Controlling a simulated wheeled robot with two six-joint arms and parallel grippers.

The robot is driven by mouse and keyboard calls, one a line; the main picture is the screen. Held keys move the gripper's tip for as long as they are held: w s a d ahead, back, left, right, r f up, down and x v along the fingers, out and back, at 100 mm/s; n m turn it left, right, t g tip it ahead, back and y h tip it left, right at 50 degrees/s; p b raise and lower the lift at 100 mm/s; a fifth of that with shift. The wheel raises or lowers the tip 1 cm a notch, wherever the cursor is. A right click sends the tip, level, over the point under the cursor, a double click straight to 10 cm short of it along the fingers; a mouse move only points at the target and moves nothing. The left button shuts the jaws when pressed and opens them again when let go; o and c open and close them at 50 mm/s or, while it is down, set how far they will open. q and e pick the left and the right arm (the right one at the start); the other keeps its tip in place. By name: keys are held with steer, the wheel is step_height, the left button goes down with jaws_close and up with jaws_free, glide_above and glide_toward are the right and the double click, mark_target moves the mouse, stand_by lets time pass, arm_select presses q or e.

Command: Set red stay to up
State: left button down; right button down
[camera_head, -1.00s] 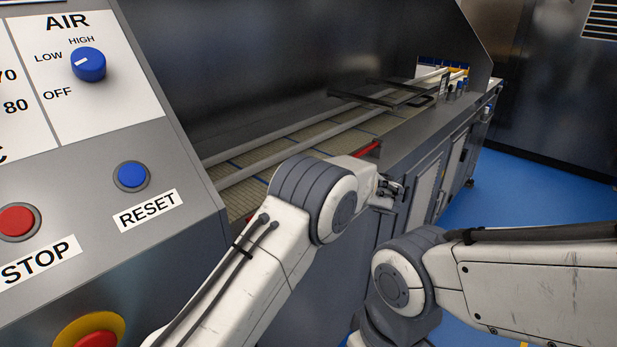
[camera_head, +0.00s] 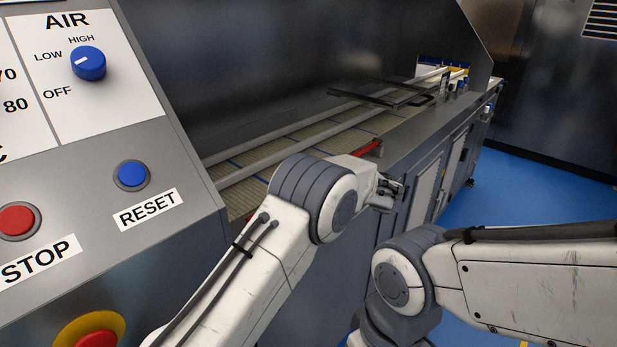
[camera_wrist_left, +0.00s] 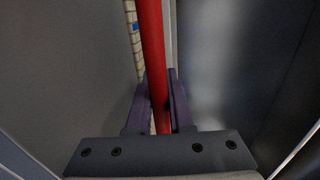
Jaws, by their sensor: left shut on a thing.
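The red stay is a red bar (camera_head: 367,149). In the head view a short piece of it shows at the front edge of the conveyor bed, just beyond my left wrist. In the left wrist view the red stay (camera_wrist_left: 152,40) runs upright through the picture and passes between the fingers. My left gripper (camera_wrist_left: 160,88) is shut on it, with one purple finger on each side. In the head view the left fingers are hidden behind the wrist. My right arm comes in from the right, but its gripper is out of view.
A control panel with a blue AIR knob (camera_head: 88,64), a blue RESET button (camera_head: 131,175) and a red STOP button (camera_head: 16,221) stands at the left. A dark frame with a handle (camera_head: 420,99) lies over the conveyor farther along. Blue floor (camera_head: 530,190) is open at the right.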

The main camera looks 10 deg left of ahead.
stand_by(0.8)
arm_select(q)
steer(key=w+d+r+m+p, duration=0.1)
steer(key=w+r+m+p, duration=0.1)
steer(key=r+p, duration=0.6)
steer(key=w+d+r+m+g+y+p, duration=0.1)
steer(key=w+d+r+m+p, duration=0.1)
steer(key=r+p, duration=0.7)
steer(key=shift+r+m, duration=0.25)
steer(key=shift+m, duration=0.65)
steer(key=shift+w, duration=0.1)
steer(key=c, duration=0.8)
jaws_free()
